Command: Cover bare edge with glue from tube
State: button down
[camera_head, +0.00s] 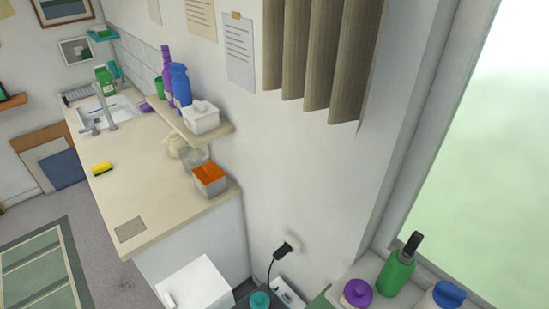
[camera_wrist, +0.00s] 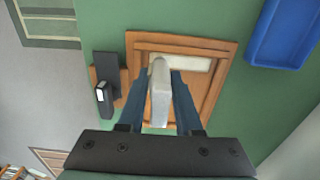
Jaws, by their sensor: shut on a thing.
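In the wrist view, my gripper (camera_wrist: 160,88) has dark blue fingers shut on a pale grey-white tube (camera_wrist: 160,100). The tube lies between the fingers, over a wooden framed panel (camera_wrist: 222,100) on a green surface. A pale strip (camera_wrist: 190,63) runs along the panel's far part, just beyond the tube and partly hidden by it. I cannot tell whether this strip is the bare edge or glue. I also cannot tell whether the tube touches the panel. My gripper, the tube and the panel are not seen in the head view.
In the wrist view, a black device (camera_wrist: 105,90) with a wooden part lies left of the panel, and a blue tray (camera_wrist: 283,30) lies far right. The head view shows a counter (camera_head: 150,175), a white bin-like box (camera_head: 195,285) and bottles by the window, including a green one (camera_head: 397,275).

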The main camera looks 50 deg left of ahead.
notch_tip(320, 180, up, 7)
jog(key=p, duration=0.5)
jog(key=shift+f+p, duration=0.15)
jog(key=shift+p, duration=0.25)
jog(key=shift+f, duration=0.15)
notch_tip(320, 180, down, 5)
jog(key=b, duration=0.5)
jog(key=shift+f, duration=0.2)
jog(key=shift+f+b, duration=0.75)
jog(key=shift+b, duration=0.05)
dwell(2.4)
dwell(0.4)
jog(key=shift+s, duration=0.55)
jog(key=shift+w, duration=1.15)
jog(key=shift+s, duration=1.1)
